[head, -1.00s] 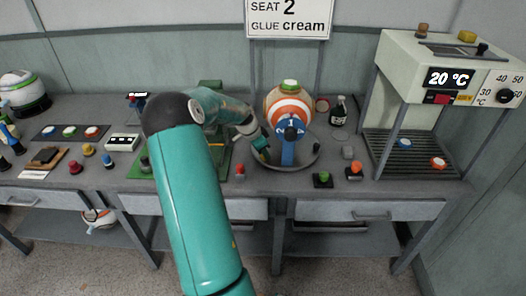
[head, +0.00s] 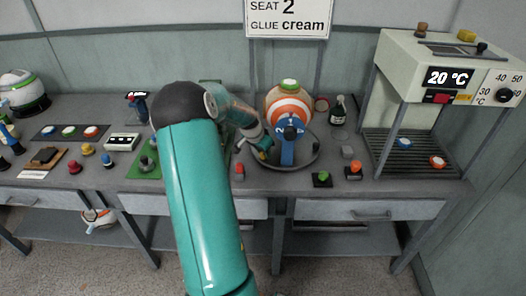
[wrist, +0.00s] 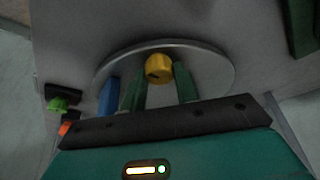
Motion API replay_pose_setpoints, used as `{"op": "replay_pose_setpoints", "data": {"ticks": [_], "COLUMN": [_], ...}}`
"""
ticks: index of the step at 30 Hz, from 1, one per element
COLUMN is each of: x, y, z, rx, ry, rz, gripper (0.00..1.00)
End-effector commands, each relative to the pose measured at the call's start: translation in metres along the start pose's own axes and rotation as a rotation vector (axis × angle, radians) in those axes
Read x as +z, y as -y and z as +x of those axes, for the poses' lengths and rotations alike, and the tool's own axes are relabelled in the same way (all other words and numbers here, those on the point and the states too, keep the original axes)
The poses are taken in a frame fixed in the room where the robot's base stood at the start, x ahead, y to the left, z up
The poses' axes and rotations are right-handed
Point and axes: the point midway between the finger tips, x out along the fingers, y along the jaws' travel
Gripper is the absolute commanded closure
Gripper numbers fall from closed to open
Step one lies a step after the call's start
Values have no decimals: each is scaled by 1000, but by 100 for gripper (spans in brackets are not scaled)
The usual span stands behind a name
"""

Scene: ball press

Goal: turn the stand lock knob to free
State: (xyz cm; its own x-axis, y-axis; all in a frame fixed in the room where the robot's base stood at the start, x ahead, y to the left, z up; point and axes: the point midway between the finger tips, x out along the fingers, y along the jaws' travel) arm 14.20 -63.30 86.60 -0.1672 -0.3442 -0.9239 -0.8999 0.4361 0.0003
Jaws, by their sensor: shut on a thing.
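The stand is a round grey dish (head: 312,163) with a blue post (head: 287,152) and a blue numbered dial (head: 289,130). An orange-and-white striped ball (head: 290,101) with a green top sits at it. The yellow lock knob (wrist: 158,68) shows at the dish's near part in the wrist view. My gripper (wrist: 160,76) has its two green fingers on either side of the knob and is shut on it. In the head view my gripper (head: 262,147) is at the left part of the dish, and the knob is mostly hidden there.
A green-capped block (head: 322,179) and an orange-capped block (head: 354,171) stand right of the dish near the front edge. A red-capped peg (head: 239,171) stands to the left. The heater (head: 452,70) stands at the right.

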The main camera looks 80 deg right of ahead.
Motion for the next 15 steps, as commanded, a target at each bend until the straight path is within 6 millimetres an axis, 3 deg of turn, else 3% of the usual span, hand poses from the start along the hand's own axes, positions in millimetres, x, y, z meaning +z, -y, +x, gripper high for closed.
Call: {"op": "replay_pose_setpoints", "data": {"ticks": [3, 4, 7, 15], "x": [0, 0, 0, 0], "y": [0, 0, 0, 0], "z": [-1, -1, -1, -1], "rx": [-1, -1, 0, 0], "ry": [-1, -1, 0, 0], "rz": [1, 1, 1, 1], "gripper": [93, 66, 48, 48]}}
